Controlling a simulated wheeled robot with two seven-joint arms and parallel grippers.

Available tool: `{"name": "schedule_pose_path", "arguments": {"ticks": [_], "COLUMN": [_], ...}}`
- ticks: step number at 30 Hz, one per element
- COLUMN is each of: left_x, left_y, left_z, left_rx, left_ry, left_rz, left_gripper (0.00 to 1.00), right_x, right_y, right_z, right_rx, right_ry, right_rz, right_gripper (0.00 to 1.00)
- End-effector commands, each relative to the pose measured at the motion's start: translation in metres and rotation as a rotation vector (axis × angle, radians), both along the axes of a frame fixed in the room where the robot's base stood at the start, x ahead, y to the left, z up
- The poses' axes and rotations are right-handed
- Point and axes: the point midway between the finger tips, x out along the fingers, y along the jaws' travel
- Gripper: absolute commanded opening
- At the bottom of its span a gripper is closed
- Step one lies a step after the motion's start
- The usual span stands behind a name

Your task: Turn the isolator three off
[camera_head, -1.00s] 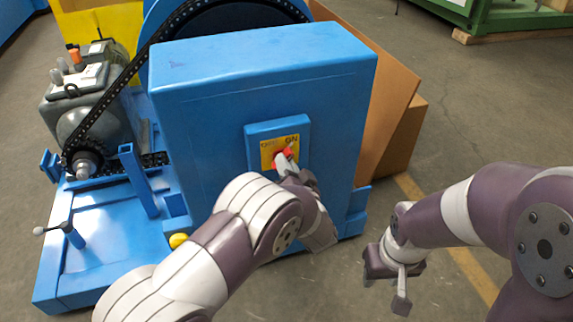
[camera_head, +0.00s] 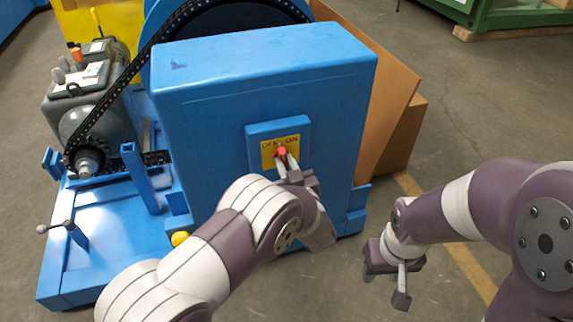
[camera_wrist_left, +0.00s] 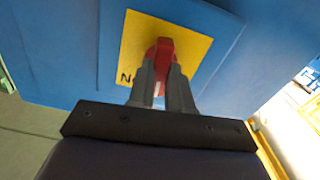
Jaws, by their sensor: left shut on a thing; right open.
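The isolator is a red handle (camera_head: 281,152) on a yellow plate (camera_head: 268,155) with OFF and ON lettering, on the front of the blue cabinet (camera_head: 210,130). In the left wrist view the red handle (camera_wrist_left: 160,52) stands out in front of the yellow plate (camera_wrist_left: 190,50). My left gripper (camera_head: 285,160) is shut on the red handle, and its fingers (camera_wrist_left: 161,75) sit on either side of it. The fingers cover part of the handle and of the lettering. My right gripper (camera_head: 385,285) is open and empty, low to the right of the cabinet, away from the isolator.
A chain (camera_head: 115,90) runs from a grey motor (camera_head: 85,90) up to a large blue wheel behind the cabinet. A small lever (camera_head: 62,228) stands on the blue base at left. Cardboard boxes (camera_head: 405,140) lean behind the cabinet. The floor at right is clear.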

Motion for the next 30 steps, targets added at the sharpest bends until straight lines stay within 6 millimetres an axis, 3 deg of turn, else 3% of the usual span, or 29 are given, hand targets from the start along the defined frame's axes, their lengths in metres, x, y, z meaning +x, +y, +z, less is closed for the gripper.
{"name": "schedule_pose_path", "arguments": {"ticks": [15, 30], "left_x": [0.000, -0.001], "left_y": [0.001, 0.001], "left_z": [-0.002, -0.002], "left_rx": [-0.430, -0.625], "left_ry": [-0.137, -0.201], "left_rz": [0.000, 0.001], "left_gripper": [0.00, 0.00], "right_x": [0.000, 0.000], "right_y": [0.000, 0.000], "right_z": [-0.010, -0.017], "right_rx": [0.000, 0.000], "right_ry": [0.000, 0.000], "right_rz": [0.000, 0.000], "right_gripper": [0.43, 0.43]}}
